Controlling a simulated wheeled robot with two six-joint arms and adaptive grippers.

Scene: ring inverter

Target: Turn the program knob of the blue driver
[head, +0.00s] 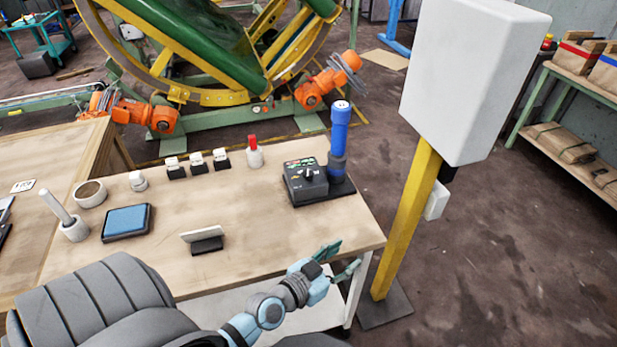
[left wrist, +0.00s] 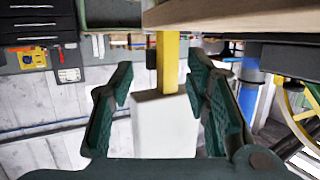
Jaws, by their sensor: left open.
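The blue driver (head: 339,130) stands upright at the right end of the workbench, beside a black control box (head: 306,183). The program knob (head: 308,174) is a small dark knob with a light mark on top of that box. My left gripper (head: 343,260) is open and empty. It is past the front right edge of the bench, below and to the right of the box in the head view, and apart from it. In the left wrist view, which looks upside down, the blue driver (left wrist: 248,92) shows beyond the right finger; the knob does not show there. My right gripper is not in view.
A yellow post (head: 408,220) with a white cabinet (head: 470,80) stands right of the bench, close to my left gripper. A card holder (head: 205,243), a blue pad (head: 127,221) and a red-topped holder (head: 254,155) are on the bench (head: 270,245). Its front right area is bare.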

